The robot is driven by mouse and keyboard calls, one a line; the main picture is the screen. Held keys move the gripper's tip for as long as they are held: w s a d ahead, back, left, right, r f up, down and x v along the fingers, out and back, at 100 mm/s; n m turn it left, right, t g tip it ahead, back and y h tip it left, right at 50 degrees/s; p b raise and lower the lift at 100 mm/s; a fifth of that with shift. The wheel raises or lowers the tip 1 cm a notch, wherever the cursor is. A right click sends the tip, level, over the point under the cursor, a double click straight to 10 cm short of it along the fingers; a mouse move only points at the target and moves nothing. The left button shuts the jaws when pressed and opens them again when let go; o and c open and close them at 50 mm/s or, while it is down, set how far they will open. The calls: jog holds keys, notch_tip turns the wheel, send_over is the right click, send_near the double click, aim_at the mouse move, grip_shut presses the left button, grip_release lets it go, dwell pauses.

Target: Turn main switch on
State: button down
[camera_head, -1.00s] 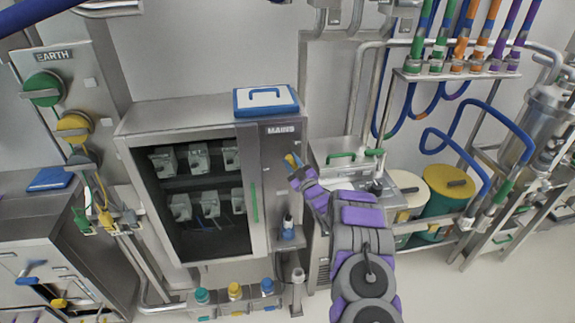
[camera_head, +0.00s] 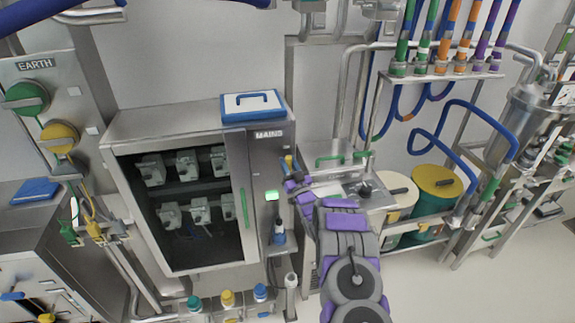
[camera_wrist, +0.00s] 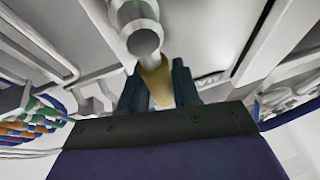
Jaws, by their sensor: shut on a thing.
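The MAINS cabinet (camera_head: 190,116) stands in the middle of the head view, with a narrow grey panel (camera_head: 268,165) on its right side. A small yellow switch handle (camera_head: 288,161) shows at the panel's right edge. My gripper (camera_head: 293,168) is at this handle, partly hidden by my own arm. In the wrist view, my gripper's dark fingers (camera_wrist: 159,88) are shut around a yellow-tan handle (camera_wrist: 153,75), below a silver ring-shaped end (camera_wrist: 142,38). A small green light (camera_head: 271,195) is lit on the panel.
A blue-and-white case (camera_head: 252,106) lies on the cabinet top. Yellow and green drums (camera_head: 437,182) and pipes stand to the right. Several coloured-top bottles (camera_head: 228,300) stand below the cabinet. The EARTH panel (camera_head: 35,75) is at left. Floor is clear at lower right.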

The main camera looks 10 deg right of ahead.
jog(key=shift+f, duration=0.45)
jog(key=c, duration=1)
grip_release()
jog(key=shift+c, duration=0.2)
jog(key=shift+o, duration=0.7)
jog(key=shift+d+r, duration=0.1)
jog(key=shift+r, duration=0.2)
jog(key=v, duration=1.7)
jog(key=shift+s, duration=0.2)
